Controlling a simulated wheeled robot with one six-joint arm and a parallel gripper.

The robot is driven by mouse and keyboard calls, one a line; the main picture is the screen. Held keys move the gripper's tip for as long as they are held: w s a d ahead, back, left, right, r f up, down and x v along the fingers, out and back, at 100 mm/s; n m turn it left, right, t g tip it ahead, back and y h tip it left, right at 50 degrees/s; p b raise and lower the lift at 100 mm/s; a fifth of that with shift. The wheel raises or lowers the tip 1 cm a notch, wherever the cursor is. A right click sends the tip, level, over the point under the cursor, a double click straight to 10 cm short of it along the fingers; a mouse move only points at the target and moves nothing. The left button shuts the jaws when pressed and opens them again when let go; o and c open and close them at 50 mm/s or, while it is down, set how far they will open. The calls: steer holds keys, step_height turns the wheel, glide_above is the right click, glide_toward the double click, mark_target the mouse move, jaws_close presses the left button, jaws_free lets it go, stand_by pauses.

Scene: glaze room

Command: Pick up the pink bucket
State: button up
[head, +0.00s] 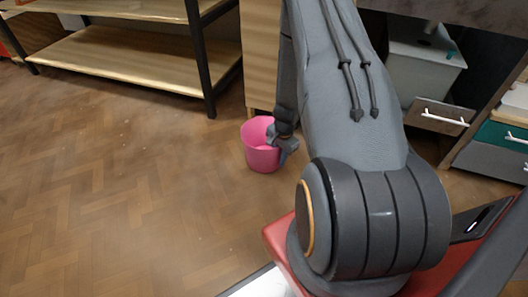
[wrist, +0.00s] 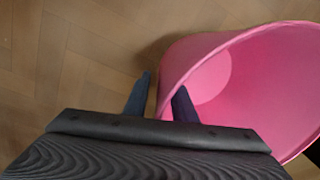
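The pink bucket (head: 258,157) stands upright on the wooden floor, left of my arm in the head view. In the wrist view the bucket (wrist: 265,85) fills the right side, its open mouth showing. My gripper (head: 284,147) is at the bucket's right side in the head view. In the wrist view my gripper (wrist: 163,88) has one finger outside the bucket wall and the other inside the rim. The fingers are apart, with the wall between them and a small gap at the outer finger. The lower finger parts are hidden by the gripper body.
A wooden shelf unit (head: 118,62) with dark metal legs stands behind and left of the bucket. A grey bin (head: 420,72) and drawers with white handles (head: 440,116) are at the right. The floor (head: 120,190) at left is clear.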

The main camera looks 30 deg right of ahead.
steer(key=shift+f, duration=0.1)
jaws_close()
stand_by(0.3)
